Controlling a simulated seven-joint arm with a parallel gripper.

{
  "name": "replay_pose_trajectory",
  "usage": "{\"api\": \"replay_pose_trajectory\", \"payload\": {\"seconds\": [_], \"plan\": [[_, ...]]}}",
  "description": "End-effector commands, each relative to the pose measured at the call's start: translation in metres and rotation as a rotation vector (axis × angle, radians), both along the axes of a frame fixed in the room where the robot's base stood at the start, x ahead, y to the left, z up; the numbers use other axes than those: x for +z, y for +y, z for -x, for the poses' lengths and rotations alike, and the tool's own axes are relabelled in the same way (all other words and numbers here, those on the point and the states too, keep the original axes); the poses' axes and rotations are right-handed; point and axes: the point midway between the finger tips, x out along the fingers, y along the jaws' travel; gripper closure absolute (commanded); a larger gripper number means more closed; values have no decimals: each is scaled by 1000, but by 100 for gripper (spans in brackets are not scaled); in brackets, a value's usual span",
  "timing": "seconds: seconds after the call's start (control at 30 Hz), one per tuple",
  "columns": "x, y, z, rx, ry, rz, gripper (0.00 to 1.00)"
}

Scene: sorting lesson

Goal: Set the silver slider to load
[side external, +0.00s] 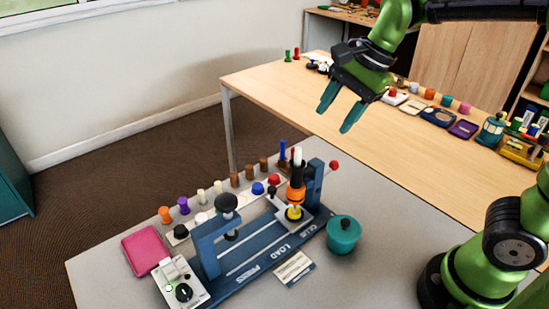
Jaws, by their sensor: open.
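The silver slider (281,214) sits on the blue press rig (247,258), at the end of its rails marked GLUE. A yellow piece (294,213) rests on the slider, below an orange and black nozzle (296,188). The rig's front edge reads PRESS, LOAD and GLUE from left to right, with LOAD in the middle. My gripper (338,108) is open and empty, with teal fingers pointing down. It is high above and behind the rig, well apart from the slider. The nozzle and its post partly hide the slider.
A teal lidded pot (343,234) stands right of the rig. A pink tray (147,248) and a control box (181,285) are at the left. Several coloured pegs and knobs line the back. A small label card (294,268) lies in front.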

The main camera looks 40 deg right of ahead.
Motion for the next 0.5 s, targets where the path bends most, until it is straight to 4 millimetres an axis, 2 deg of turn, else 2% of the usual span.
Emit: {"api": "replay_pose_trajectory", "payload": {"seconds": [0.03, 0.2, 0.4, 0.5], "plan": [[-5, 6, -18, -127, 83, -24, 49], [-25, 25, -67, -615, 307, -49, 49], [-50, 52, -104, -1083, 412, -3, 49], [-57, 61, -112, -1218, 421, 13, 49]]}}
